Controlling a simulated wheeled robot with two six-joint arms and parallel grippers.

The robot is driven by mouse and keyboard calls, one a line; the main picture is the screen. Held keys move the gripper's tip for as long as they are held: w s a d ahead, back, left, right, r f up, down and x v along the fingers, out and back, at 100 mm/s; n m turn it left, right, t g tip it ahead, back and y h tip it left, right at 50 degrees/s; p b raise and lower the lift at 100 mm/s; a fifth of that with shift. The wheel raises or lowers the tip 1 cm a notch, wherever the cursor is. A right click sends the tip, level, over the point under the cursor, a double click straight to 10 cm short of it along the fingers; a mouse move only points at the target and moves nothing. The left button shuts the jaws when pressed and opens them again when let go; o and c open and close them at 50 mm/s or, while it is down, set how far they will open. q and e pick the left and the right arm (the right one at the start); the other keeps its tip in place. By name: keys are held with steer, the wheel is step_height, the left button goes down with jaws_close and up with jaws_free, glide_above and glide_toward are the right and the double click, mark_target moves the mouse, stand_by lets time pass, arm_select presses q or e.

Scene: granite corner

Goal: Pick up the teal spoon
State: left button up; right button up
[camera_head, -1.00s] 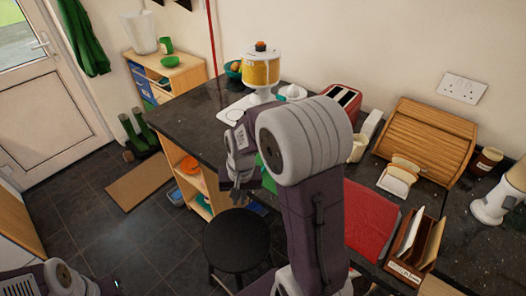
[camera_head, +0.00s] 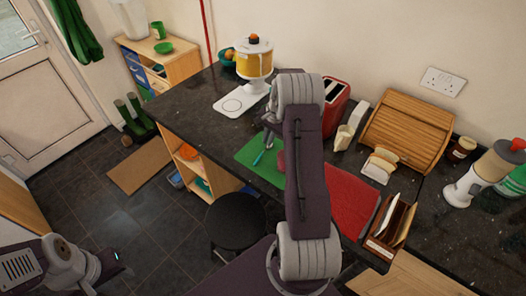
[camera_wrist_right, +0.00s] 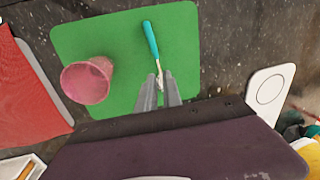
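The teal spoon (camera_head: 258,158) lies on a green mat (camera_head: 242,152) on the dark counter. In the right wrist view its teal handle (camera_wrist_right: 151,38) points away from me and its metal end runs down to my fingertips, which partly hide it. My right gripper (camera_wrist_right: 160,78) is over the mat, its two fingers a little apart with green showing between them; no firm hold on the spoon is visible. In the head view my right arm covers part of the mat. My left gripper (camera_head: 112,262) is low at the left, away from the counter; its fingers are unclear.
A pink cup (camera_wrist_right: 87,80) is on the mat beside the spoon. A red mat (camera_head: 352,200) lies to the right. A toaster (camera_head: 336,100) is at the back, a black stool (camera_head: 236,222) in front.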

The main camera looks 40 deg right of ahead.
mark_target(265, 150)
steer(key=shift+w+f, duration=0.15)
steer(key=shift+f, duration=0.25)
steer(key=f, duration=0.1)
steer(key=f+p, duration=0.1)
steer(key=f, duration=0.2)
steer(key=shift+w+a+f+p, duration=0.2)
steer(key=shift+w+f+p, duration=0.1)
steer(key=shift+f+p, duration=0.05)
steer(key=shift+f, duration=0.1)
jaws_close()
steer(key=shift+r, duration=0.5)
step_height(265, 150, up, 3)
steer(key=shift+w+d+b, duration=0.1)
steer(key=shift+b, duration=0.7)
steer(key=s+a+r+b, duration=0.2)
steer(key=s+a+r, duration=0.5)
steer(key=s+a, duration=0.1)
steer(key=shift+s+a, duration=0.2)
steer(key=shift+s, duration=0.05)
